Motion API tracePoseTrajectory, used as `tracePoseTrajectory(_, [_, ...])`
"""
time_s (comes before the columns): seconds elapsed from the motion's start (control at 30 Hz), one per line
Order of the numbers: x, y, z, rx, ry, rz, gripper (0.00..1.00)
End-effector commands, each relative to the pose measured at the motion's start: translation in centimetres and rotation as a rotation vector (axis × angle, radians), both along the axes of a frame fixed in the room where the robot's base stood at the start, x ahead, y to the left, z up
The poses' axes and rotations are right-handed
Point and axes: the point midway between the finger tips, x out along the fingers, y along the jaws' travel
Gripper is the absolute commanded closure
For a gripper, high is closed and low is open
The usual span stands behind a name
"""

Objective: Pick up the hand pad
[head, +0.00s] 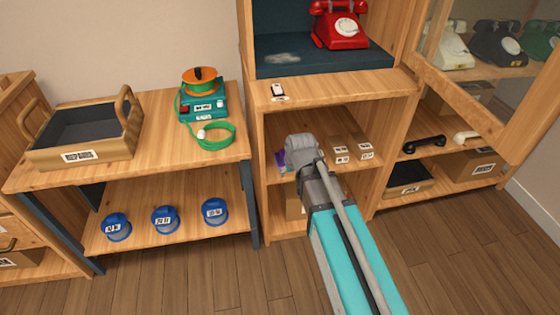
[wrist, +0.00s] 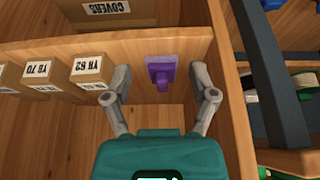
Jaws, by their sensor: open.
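The hand pad appears to be the purple piece (wrist: 160,72) with a raised handle, lying on a wooden shelf in the wrist view. In the head view a sliver of purple (head: 280,158) shows at the shelf's left side, mostly hidden by my arm. My gripper (wrist: 159,97) is open and empty, with its fingers spread left and right of the pad's line. The pad lies just beyond the fingertips, and I see no contact. In the head view my gripper (head: 296,162) reaches into the middle shelf opening.
Small labelled boxes (wrist: 90,72) stand close to the left finger in the wrist view. The cabinet's side wall (wrist: 230,90) is close to the right finger. A COVERS box (wrist: 118,10) lies beyond the shelf edge. A red phone (head: 340,25) stands above.

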Motion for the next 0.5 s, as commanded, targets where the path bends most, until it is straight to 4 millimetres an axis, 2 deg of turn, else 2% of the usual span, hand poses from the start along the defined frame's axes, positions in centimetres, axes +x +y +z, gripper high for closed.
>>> tracePoseTrajectory(0.27, [1.4,0.3,0.0,0.0,0.0,-0.001,0.26])
tracePoseTrajectory(0.5, [4.7,1.3,0.0,-0.001,0.0,-0.001,0.26])
